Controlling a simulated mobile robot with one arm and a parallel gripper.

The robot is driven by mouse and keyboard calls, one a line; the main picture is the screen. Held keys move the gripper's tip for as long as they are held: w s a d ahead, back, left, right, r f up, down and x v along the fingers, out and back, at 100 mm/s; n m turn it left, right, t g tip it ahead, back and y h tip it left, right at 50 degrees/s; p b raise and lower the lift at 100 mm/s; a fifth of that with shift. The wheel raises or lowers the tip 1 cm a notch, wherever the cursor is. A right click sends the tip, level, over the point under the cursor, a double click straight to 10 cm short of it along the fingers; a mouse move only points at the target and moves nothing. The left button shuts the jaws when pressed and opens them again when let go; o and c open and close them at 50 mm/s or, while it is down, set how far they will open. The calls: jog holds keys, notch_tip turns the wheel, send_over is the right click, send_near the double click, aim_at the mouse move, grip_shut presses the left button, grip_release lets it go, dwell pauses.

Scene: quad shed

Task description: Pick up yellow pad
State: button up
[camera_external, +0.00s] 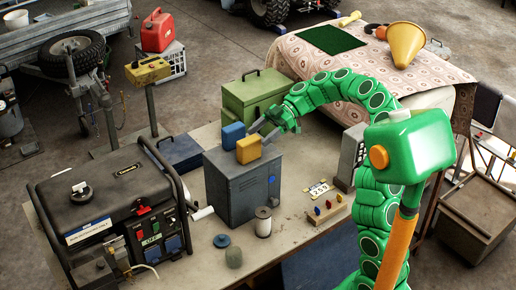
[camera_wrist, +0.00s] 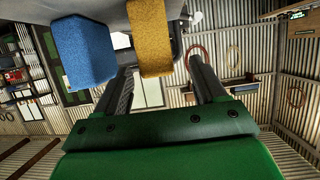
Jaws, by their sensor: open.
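The yellow pad (camera_external: 248,150) stands on top of the grey metal box (camera_external: 228,188), close beside a blue pad (camera_external: 232,136). My gripper (camera_external: 264,130) is just behind and to the right of the yellow pad, with its fingers apart. In the wrist view the yellow pad (camera_wrist: 151,40) hangs in the upper middle, and its lower end shows between the lines of my two fingers (camera_wrist: 160,70). The blue pad (camera_wrist: 82,48) is left of it, outside the left finger. Nothing is held. I cannot tell whether a finger touches the yellow pad.
A green toolbox (camera_external: 252,97) stands behind the grey box. A generator (camera_external: 115,215) is at the left.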

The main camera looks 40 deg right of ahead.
aim_at(254, 137)
jog(key=shift+r+x, duration=0.15)
jog(key=shift+x, duration=1.2)
jog(key=shift+r+x, duration=0.2)
jog(key=shift+x, duration=1.1)
jog(key=shift+w+a, duration=0.15)
jog(key=c, duration=1)
jog(key=shift+r, duration=0.15)
